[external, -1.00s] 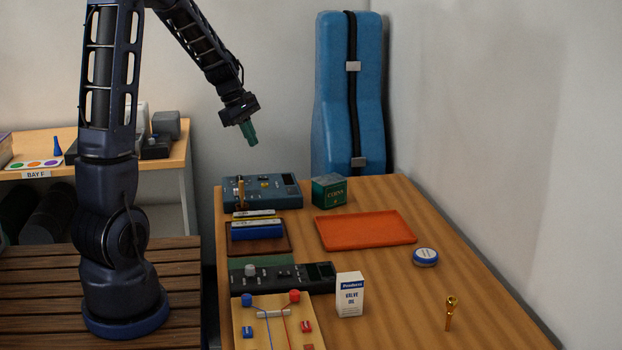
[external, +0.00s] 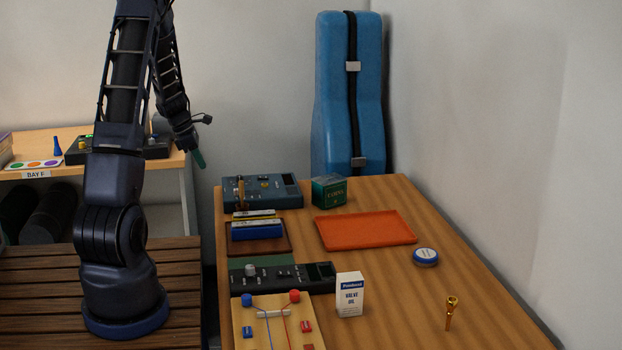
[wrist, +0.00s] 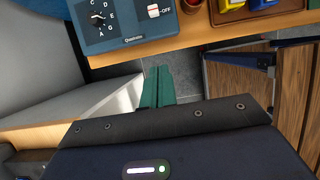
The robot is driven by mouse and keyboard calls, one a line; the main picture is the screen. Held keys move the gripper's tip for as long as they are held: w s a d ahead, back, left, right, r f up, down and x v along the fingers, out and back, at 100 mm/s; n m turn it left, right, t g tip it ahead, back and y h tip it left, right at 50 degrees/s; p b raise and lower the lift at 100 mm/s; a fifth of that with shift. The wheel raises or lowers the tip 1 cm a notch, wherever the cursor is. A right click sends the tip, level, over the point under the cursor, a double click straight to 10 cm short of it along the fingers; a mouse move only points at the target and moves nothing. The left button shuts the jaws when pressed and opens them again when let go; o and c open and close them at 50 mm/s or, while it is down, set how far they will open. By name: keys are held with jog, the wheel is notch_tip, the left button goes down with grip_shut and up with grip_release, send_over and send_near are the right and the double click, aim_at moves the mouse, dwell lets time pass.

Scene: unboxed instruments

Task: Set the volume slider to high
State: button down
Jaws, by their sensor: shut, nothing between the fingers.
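My gripper (external: 199,158) has green fingers and hangs in the gap between the rear shelf and the table's left edge. In the wrist view its fingers (wrist: 157,88) are together and empty, apart from everything. A long black device (external: 285,278) with a grey knob (external: 250,270) lies on the table near the front. A blue device (external: 270,190) lies at the table's far left; the wrist view shows its lettered dial (wrist: 98,18) and a white switch (wrist: 153,11) marked OFF. I cannot make out a slider labelled volume.
A shelf (external: 60,178) with a black box (external: 76,153) stands behind my arm. A blue case (external: 335,95) stands behind the table.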

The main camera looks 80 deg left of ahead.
aim_at(236, 192)
jog(key=x, duration=1)
jog(key=shift+f, duration=0.15)
jog(key=w, duration=0.2)
jog(key=shift+w, duration=1.05)
jog(key=w, duration=0.8)
